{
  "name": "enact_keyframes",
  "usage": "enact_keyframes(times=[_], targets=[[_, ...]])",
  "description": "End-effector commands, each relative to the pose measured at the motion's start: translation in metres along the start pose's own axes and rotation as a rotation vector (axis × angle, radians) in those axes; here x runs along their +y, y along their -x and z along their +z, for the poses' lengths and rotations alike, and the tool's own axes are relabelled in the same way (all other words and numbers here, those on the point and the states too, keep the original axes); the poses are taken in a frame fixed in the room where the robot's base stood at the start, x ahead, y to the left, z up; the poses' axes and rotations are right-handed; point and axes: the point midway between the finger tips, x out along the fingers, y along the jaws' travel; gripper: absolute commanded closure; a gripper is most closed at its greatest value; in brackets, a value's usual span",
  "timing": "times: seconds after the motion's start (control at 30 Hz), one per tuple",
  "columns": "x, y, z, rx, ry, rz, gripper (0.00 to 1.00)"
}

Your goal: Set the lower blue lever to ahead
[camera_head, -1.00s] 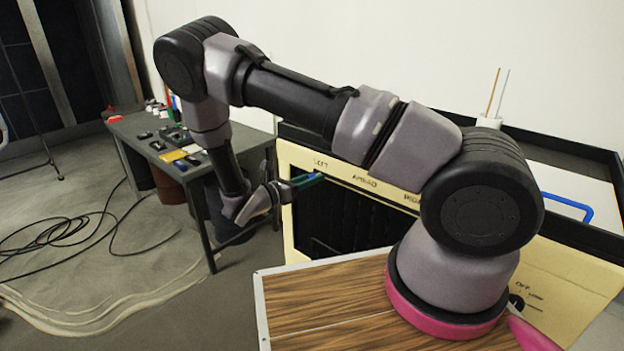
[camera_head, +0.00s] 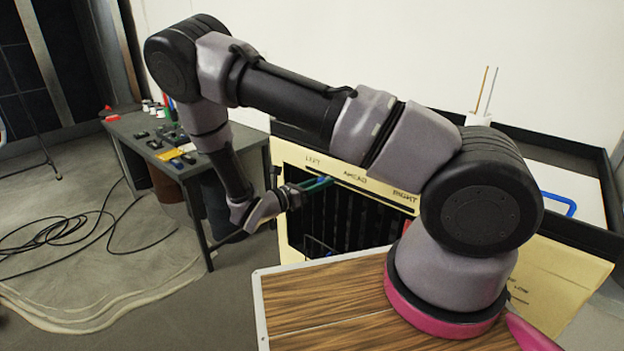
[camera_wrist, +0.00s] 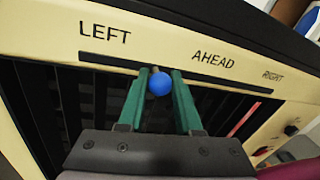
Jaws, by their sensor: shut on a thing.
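The blue lever shows as a round blue knob (camera_wrist: 160,84) in the wrist view. It stands at the slot below the panel's lettering, between the words LEFT and AHEAD. My gripper (camera_wrist: 159,80) has green fingers on either side of the knob and is shut on it. The lever's shaft is mostly hidden by the fingers and the knob.
A dark grille fills the panel below the slot, with a red strip (camera_wrist: 243,119) at its right in the wrist view. A grey table (camera_head: 127,128) with small items stands at the left. A blue handle (camera_head: 559,203) is on the white top at right. Cables lie on the floor.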

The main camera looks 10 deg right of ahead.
Motion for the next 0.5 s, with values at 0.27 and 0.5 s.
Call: enact_keyframes(times=[0.27,0.5], targets=[[-0.069,-0.013,-0.014,0.000,0.006,0.001,1.00],[-0.084,-0.016,-0.017,0.003,0.001,0.002,1.00]])
